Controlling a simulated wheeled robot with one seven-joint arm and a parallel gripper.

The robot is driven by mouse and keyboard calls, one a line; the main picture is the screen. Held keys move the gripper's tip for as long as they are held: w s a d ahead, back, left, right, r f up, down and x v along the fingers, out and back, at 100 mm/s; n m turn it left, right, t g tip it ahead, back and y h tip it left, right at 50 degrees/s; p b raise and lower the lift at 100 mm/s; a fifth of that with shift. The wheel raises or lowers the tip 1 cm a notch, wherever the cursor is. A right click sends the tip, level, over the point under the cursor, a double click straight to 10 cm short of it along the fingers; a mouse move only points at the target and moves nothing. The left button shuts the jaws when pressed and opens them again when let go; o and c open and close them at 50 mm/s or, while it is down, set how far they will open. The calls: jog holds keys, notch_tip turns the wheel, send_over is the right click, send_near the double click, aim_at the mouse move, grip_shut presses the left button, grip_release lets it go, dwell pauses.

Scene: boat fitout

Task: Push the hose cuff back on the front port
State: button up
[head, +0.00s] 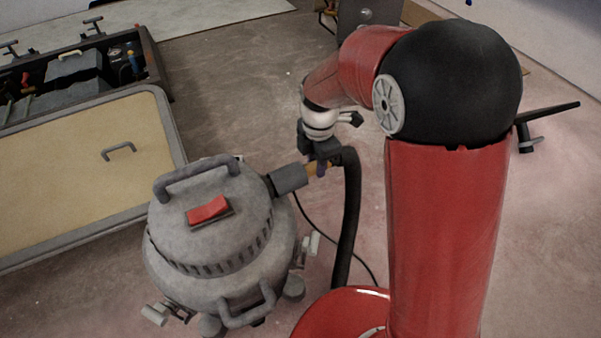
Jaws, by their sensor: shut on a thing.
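The grey canister vacuum (215,225) stands on the floor, left of my arm. Its stubby grey port (289,179) sticks out at the upper right side. My gripper (321,164) reaches down from above and is shut on the hose cuff. The cuff's end looks close to or against the port; I cannot tell whether it is seated. My fingers hide part of the cuff.
A tan-topped panel with a handle (95,165) lies at the left, beside an open toolbox (80,75). A thin black cable (322,236) runs on the floor by the hose. A dark stand (535,130) is at the right.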

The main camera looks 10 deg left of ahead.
grip_shut()
jog(key=shift+w, duration=0.1)
jog(key=w+d, duration=0.4)
jog(key=d, duration=0.1)
jog(key=shift+d, duration=0.3)
dwell(1.1)
